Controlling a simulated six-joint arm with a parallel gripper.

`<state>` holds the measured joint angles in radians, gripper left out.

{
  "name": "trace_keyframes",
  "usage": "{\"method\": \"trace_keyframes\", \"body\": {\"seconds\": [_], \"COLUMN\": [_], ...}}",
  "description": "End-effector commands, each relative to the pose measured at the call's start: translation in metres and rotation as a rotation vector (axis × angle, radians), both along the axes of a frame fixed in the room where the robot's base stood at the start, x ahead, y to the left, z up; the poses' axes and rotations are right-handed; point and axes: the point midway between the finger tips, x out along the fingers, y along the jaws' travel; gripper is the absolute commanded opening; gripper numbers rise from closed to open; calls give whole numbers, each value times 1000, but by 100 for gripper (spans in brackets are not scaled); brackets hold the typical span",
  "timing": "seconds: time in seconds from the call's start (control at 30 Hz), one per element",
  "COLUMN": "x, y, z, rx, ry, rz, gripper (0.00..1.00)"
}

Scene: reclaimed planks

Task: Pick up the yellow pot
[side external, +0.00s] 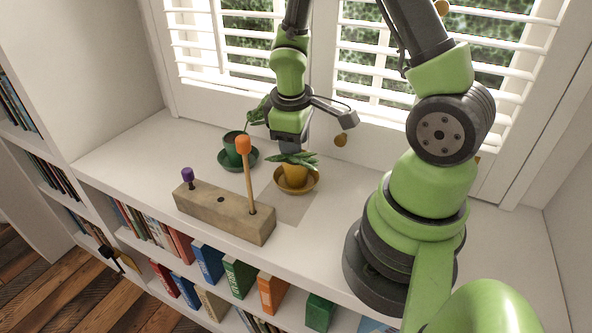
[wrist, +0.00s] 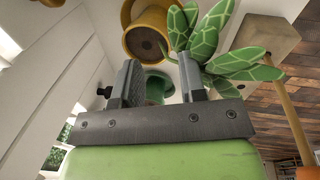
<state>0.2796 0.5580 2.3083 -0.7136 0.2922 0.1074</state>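Patterned leaves (wrist: 222,55) spread beside and behind the right finger. The yellow pot (wrist: 150,40) shows beyond the fingertips with its dark inside visible. I cannot tell whether the fingers touch the leaves.
A green pot (side external: 231,146) on a green saucer (side external: 250,158) stands to the left. A wooden block (side external: 222,211) in front carries an orange-topped stick (side external: 249,184) and a purple peg (side external: 188,176). A window with white shutters (side external: 205,70) is behind. The shelf's far left is clear.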

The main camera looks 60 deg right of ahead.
Motion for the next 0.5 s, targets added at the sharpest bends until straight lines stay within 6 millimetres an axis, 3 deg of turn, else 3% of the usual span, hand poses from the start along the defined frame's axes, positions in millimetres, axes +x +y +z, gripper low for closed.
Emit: {"method": "trace_keyframes", "body": {"seconds": [0.1, 0.5], "x": [2, 3], "y": [-3, -6], "z": [-16, -35], "rx": [2, 3], "ry": [5, 2], "rz": [1, 0], "gripper": [38, 38]}}
